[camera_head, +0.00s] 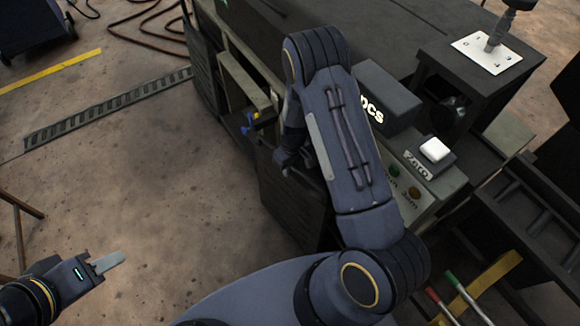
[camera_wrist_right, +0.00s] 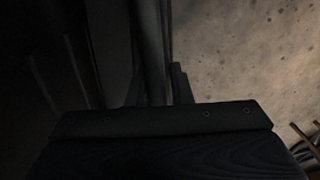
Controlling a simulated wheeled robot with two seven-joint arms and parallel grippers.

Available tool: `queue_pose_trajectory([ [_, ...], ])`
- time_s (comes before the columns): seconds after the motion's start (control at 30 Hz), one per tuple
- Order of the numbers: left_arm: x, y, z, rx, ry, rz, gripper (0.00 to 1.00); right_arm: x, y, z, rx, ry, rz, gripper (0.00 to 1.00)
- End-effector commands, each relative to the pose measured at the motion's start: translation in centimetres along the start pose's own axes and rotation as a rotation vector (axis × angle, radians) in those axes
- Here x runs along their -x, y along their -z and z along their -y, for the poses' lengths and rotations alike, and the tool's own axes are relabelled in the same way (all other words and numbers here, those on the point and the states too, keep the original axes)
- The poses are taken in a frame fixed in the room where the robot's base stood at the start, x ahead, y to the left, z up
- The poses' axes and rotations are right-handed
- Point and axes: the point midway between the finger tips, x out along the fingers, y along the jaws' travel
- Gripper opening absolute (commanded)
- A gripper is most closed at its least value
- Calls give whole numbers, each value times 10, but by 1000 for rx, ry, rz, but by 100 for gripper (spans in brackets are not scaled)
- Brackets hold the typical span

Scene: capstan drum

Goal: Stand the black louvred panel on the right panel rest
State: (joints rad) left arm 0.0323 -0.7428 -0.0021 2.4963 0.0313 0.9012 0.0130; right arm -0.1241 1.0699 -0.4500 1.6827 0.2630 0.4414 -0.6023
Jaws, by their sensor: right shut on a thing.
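The black louvred panel (camera_head: 288,208) is upright and dark against the near side of the machine, below my right gripper (camera_head: 288,164). My right gripper is shut on the panel's upper edge. In the right wrist view, the panel's dark edge (camera_wrist_right: 152,50) runs up between the fingers, with the floor to its right. The panel's lower edge is in shadow, and I cannot tell what it touches. I cannot make out the right panel rest. My left gripper (camera_head: 108,262) is low at the left, away from the panel, with its finger gap not clear.
The machine has an open bay (camera_head: 240,85) with yellow and blue parts beside the panel. Another dark slatted panel (camera_head: 203,75) is farther left. A control box (camera_head: 410,190) and a black rack (camera_head: 535,225) stand at right. The floor (camera_head: 130,185) at left is mostly clear.

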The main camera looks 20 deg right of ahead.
Motion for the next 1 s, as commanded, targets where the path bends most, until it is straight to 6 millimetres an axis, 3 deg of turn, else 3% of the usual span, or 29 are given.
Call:
queue_pose_trajectory([
  [0.03, 0, 0, 0, 0, 0, 0, 36, 0, 1, -1, 1, -3, -3, 0],
  [0.07, 0, 0, 0, 0, 0, 0, 36, 1, 1, -1, 1, -3, -3, 22],
  [0.23, 0, 0, 0, 0, 0, 0, 36, 0, 0, -1, 1, -1, -1, 45],
  [0.57, 1, 0, 0, 0, 0, 0, 36, 3, 0, 0, 1, -1, 0, 45],
  [1.0, 13, 7, -6, 0, 0, 0, 36, 70, 1, 0, 2, -1, -2, 45],
])
